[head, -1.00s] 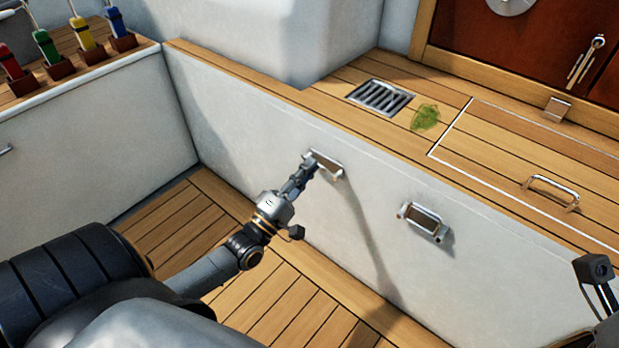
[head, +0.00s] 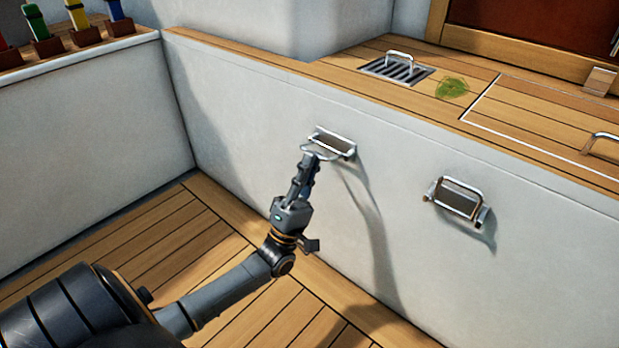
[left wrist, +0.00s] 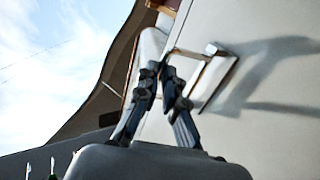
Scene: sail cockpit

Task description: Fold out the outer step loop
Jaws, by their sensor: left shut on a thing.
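Two metal step loops sit on the white cockpit wall. My left gripper (head: 314,157) is shut on the bar of the left step loop (head: 342,143), and this loop stands out from its bracket towards me. In the left wrist view, the fingers (left wrist: 163,75) meet at the bar of the step loop (left wrist: 215,78), whose arms reach out from the wall. The fingers partly hide the bar. The other step loop (head: 460,197) is to the right, with nothing touching it. My right gripper is not in view.
A wooden ledge tops the wall (head: 250,120), with a grating (head: 383,69) bearing a metal handle (head: 400,57), a green patch (head: 452,88) and a hatch handle (head: 604,146). Coloured levers (head: 78,14) stand at the upper left. The slatted floor (head: 150,250) is clear.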

